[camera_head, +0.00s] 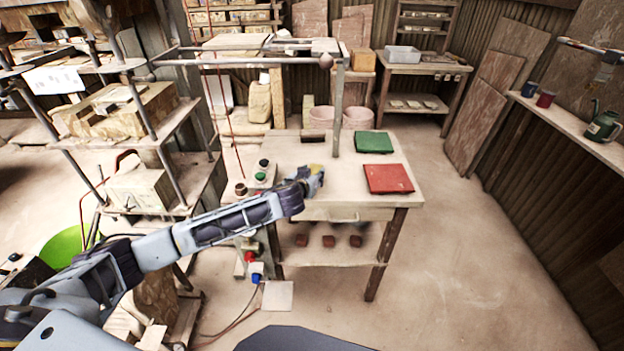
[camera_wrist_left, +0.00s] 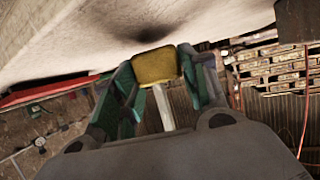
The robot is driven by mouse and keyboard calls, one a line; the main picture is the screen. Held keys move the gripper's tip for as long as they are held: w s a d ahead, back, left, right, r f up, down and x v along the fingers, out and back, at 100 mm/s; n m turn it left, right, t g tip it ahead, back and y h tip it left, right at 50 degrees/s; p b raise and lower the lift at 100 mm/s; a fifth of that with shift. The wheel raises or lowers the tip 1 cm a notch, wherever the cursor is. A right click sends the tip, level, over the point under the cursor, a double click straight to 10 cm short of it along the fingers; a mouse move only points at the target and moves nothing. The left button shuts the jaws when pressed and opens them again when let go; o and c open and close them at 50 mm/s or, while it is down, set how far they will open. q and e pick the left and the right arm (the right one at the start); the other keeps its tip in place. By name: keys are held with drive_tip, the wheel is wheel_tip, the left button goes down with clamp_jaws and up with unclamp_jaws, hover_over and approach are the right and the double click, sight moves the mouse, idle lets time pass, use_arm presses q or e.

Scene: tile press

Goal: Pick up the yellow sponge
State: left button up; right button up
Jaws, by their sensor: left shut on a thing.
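The yellow sponge (camera_wrist_left: 155,66) is held between the two fingers of my left gripper (camera_wrist_left: 158,85) in the left wrist view. In the head view the left gripper (camera_head: 312,178) is over the wooden table (camera_head: 345,185), and a small bit of yellow sponge (camera_head: 316,168) shows at its fingertips. The gripper is shut on the sponge. In the wrist view the pale table surface fills the top, with a dark shadow close to the sponge. I cannot tell whether the sponge touches the table. My right gripper is not in view.
A green tile (camera_head: 374,143) and a red tile (camera_head: 388,178) lie on the table right of the gripper. A control box with green, black and red buttons (camera_head: 262,172) stands to its left. A metal post (camera_head: 338,110) rises behind. Open floor lies to the right.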

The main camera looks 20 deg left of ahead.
use_arm(q)
wheel_tip(320, 180, up, 7)
drive_tip(key=shift+r, duration=0.55)
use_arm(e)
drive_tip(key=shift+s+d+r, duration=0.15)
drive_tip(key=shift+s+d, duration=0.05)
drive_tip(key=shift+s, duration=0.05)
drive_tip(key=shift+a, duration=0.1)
